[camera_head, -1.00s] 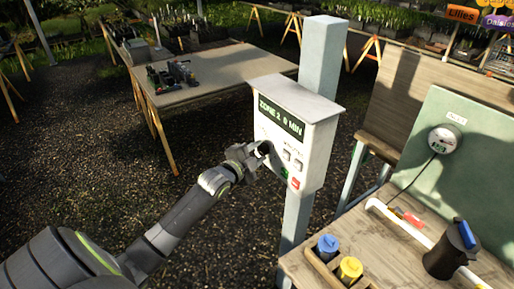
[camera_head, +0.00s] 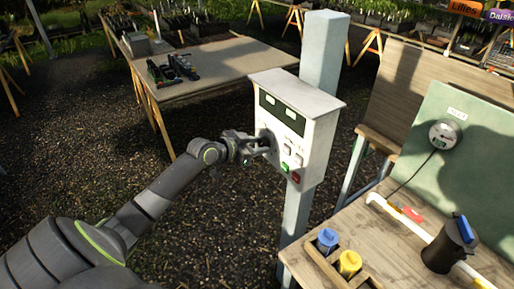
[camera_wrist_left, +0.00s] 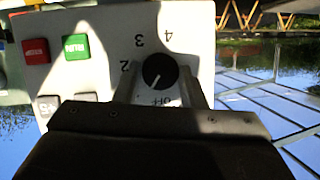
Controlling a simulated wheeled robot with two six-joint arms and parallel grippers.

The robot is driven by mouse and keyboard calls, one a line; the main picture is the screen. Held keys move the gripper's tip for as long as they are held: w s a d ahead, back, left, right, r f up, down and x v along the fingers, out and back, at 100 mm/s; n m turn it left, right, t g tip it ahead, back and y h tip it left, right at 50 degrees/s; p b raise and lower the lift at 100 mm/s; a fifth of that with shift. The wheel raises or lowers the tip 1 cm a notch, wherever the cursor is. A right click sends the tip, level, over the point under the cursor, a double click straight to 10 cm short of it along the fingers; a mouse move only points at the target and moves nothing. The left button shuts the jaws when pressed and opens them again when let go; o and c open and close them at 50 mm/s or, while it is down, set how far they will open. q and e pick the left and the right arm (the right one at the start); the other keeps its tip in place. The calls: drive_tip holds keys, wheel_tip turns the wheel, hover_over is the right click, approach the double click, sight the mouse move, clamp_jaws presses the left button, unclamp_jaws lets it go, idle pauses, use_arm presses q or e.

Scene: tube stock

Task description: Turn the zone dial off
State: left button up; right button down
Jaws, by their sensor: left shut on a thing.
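The zone dial (camera_wrist_left: 159,70) is a round black knob on the white control box (camera_head: 305,146). In the left wrist view the panel appears upside down, with the numbers 2, 3 and 4 and the word OFF around the dial. Its white mark points down, close to the OFF label (camera_wrist_left: 160,101). My left gripper (camera_head: 266,143) is at the box's front face. In the wrist view its fingers (camera_wrist_left: 158,88) stand on either side of the dial, shut on it. My right gripper is not in view.
A wooden bench (camera_head: 395,235) with a black jug (camera_head: 450,248) and blue and yellow bottles stands at right.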

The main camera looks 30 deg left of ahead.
use_arm(q)
drive_tip(key=shift+a+f+n+g+h+b, duration=0.2)
drive_tip(key=shift+n+g+h+b, duration=0.2)
drive_tip(key=shift+n+h+b, duration=1.1)
drive_tip(key=shift+n+b, duration=0.45)
drive_tip(key=shift+n, duration=0.45)
drive_tip(key=shift+r+g, duration=0.1)
drive_tip(key=shift+g, duration=0.2)
drive_tip(key=o, duration=1)
drive_tip(key=shift+w, duration=0.1)
drive_tip(key=shift+a, duration=0.1)
